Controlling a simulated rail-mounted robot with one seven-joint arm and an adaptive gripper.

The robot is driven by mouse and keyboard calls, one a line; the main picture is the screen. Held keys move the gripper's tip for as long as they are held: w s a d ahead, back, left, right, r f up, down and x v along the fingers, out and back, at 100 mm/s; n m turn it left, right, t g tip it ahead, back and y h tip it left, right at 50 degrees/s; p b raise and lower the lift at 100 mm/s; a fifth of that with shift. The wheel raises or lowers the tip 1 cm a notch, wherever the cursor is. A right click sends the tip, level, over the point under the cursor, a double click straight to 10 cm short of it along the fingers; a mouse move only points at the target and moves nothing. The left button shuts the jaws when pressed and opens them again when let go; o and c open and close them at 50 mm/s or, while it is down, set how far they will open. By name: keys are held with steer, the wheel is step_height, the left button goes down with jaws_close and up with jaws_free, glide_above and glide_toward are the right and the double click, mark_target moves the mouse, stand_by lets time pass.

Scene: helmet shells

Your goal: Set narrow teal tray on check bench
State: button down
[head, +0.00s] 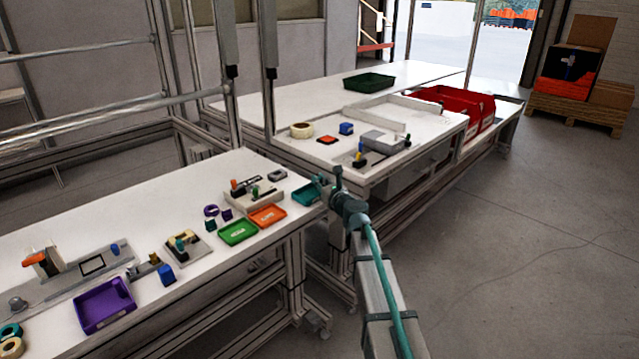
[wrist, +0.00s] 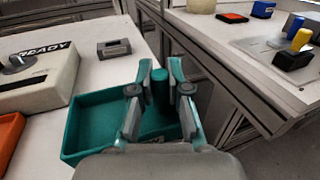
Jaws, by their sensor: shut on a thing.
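The narrow teal tray (wrist: 90,125) is at the right end of the near white bench (head: 150,207), and it also shows in the head view (head: 307,194). In the wrist view my gripper (wrist: 160,82) is shut on an upright teal post at the tray's right side. In the head view my gripper (head: 328,188) is at the tray's right edge, by the bench corner. The fingers hide part of the tray, and I cannot tell whether its base touches the bench. No label shows which bench is the check bench.
An orange tray (head: 268,216) and a green tray (head: 238,233) lie left of the teal tray. A READY box (wrist: 35,72) stands beside it. Across a gap, another bench (head: 330,152) carries tape, blocks and a grey fixture. Red bins (head: 455,105) stand beyond.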

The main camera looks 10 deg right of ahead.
steer(key=c, duration=1.6)
jaws_free()
steer(key=shift+f, duration=0.15)
steer(key=o, duration=0.5)
steer(key=shift+c, duration=0.2)
